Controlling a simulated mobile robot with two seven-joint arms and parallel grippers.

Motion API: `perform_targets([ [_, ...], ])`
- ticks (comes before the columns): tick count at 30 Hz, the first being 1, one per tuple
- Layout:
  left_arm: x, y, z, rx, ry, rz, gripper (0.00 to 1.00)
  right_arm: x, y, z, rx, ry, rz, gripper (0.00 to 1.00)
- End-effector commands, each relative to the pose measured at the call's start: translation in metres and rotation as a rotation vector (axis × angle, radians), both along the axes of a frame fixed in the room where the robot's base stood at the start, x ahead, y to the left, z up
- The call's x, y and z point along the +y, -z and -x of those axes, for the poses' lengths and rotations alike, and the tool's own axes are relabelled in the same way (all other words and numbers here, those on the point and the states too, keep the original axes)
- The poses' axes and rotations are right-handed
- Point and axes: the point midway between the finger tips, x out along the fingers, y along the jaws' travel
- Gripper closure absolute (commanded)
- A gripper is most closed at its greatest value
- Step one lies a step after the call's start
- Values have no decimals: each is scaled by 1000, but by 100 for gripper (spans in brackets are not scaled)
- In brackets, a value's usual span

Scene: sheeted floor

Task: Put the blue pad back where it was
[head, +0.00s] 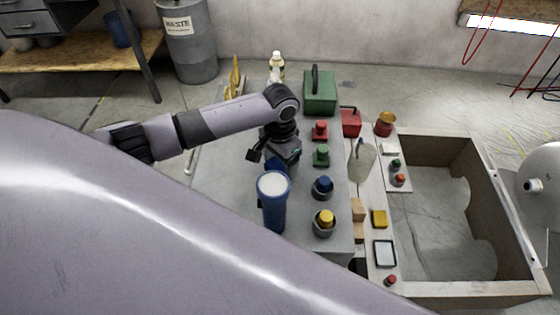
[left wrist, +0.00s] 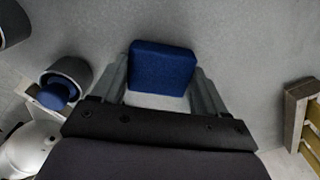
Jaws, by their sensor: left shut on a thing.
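The blue pad (left wrist: 162,66) is a small block with rounded corners, held between the two fingers of my left gripper (left wrist: 163,82) in the left wrist view. The gripper is shut on it, above a grey surface. In the head view my left gripper (head: 276,156) is over the grey table, behind the tall blue tumbler. Some blue of the pad (head: 275,165) shows below it, partly hidden; its height above the table is hard to tell. A yellow pad (head: 379,218) lies on the pale wooden ledge at the right. My right gripper is not in view.
The tall blue tumbler (head: 273,207) stands close in front of the gripper. Grey cups with a blue knob (head: 322,187) and a yellow knob (head: 324,222) stand to its right. Red and green pieces are farther back. An open wooden frame (head: 483,292) lies right of the ledge.

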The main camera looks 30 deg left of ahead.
Motion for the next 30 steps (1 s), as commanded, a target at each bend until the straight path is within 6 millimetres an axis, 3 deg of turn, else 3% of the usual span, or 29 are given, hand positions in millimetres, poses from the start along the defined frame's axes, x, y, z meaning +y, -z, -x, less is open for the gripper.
perform_targets([
  [4, 0, 2, 0, 0, -1, 0, 51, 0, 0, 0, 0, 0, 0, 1],
  [5, 0, 2, 0, 0, -1, 0, 23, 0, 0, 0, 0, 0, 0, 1],
  [7, 0, 2, 0, 0, -1, 0, 1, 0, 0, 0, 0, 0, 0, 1],
  [19, 0, -6, -1, -3, 0, 1, 1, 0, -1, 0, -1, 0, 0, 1],
  [30, 0, -79, -1, -5, 0, 1, 1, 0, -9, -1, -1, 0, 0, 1],
])
